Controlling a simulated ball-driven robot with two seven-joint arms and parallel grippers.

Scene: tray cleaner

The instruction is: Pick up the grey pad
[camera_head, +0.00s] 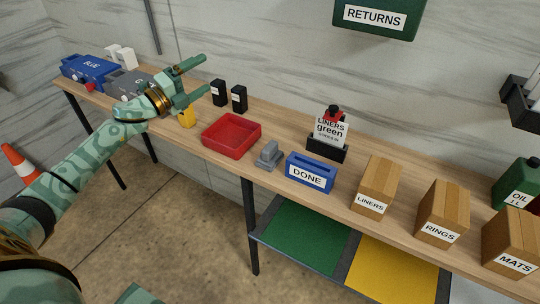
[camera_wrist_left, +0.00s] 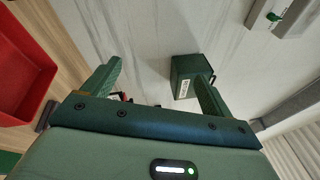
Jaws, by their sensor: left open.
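The grey pad (camera_head: 269,155), a small grey block with a raised grip on top, stands on the wooden bench between the red tray (camera_head: 207,140) and the blue DONE holder (camera_head: 310,173). My left gripper (camera_head: 204,77) is open and empty, up and to the left of the pad in the head view, apart from it. In the left wrist view the open fingers of my left gripper (camera_wrist_left: 158,75) have nothing between them up close. A dark grey edge beside the red tray (camera_wrist_left: 22,70) there is too little to identify. My right gripper is not in view.
A yellow item (camera_head: 187,117) stands under my left forearm, and two black boxes (camera_head: 239,99) stand behind the red tray. A LINERS green card stand (camera_head: 327,147) is behind the DONE holder. Cardboard boxes (camera_head: 377,182) line the right. A green RETURNS bin (camera_head: 376,17) hangs on the wall.

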